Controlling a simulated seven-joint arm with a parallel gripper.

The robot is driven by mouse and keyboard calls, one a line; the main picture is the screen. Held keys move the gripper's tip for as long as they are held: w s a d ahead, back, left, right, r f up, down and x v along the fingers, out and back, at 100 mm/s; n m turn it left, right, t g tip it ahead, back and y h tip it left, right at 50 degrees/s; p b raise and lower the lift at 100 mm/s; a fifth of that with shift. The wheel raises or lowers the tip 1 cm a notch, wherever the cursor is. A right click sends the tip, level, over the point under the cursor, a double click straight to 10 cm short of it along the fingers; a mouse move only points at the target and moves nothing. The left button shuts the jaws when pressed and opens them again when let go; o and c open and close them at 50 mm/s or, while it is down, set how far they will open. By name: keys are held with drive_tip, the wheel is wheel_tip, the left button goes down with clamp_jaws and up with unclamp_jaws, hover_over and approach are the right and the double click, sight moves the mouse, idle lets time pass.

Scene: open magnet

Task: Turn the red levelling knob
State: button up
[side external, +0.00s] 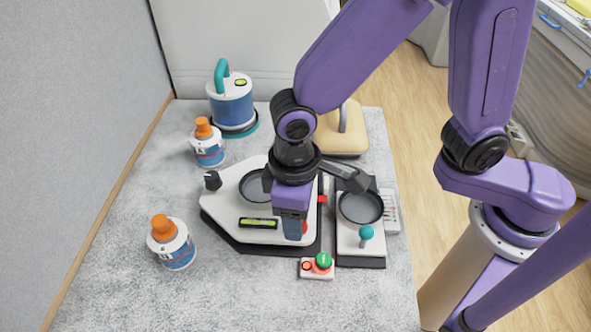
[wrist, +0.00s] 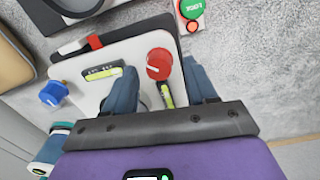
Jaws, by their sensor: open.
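The red levelling knob (wrist: 159,64) shows in the wrist view on the white device plate (wrist: 140,46), with a pale line across its top. My gripper (wrist: 160,70) is open, with one blue-grey finger to the left of the knob and one to the right. Visible gaps separate the knob from both fingers in that view. In the side view my gripper (side external: 293,230) is low over the right front part of the plate (side external: 230,221). Only a sliver of the red knob (side external: 305,227) shows there; the finger hides the rest.
A blue knob (wrist: 53,93) and a level vial (wrist: 102,71) sit on the plate. A green button box (side external: 317,268) stands in front. A unit with a round dish (side external: 360,207) is at right. Orange-capped bottles (side external: 172,243) (side external: 207,145) and a blue canister (side external: 231,103) stand left and behind.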

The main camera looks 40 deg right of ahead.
wheel_tip(320, 180, up, 16)
drive_tip(key=shift+a+r, duration=0.15)
drive_tip(key=shift+a, duration=0.05)
idle(0.4)
drive_tip(key=s+d+f+n, duration=0.1)
drive_tip(key=s+d+f, duration=0.2)
drive_tip(key=d, duration=0.5)
drive_tip(key=s+d+f+n, duration=0.2)
drive_tip(key=s+d+f, duration=0.1)
drive_tip(key=d, duration=0.5)
drive_tip(key=s+d+f+n, duration=0.1)
drive_tip(key=s+d+f, duration=0.2)
drive_tip(key=d, duration=0.5)
drive_tip(key=shift+s+d+f+n+y, duration=0.35)
drive_tip(key=shift+n+y, duration=0.05)
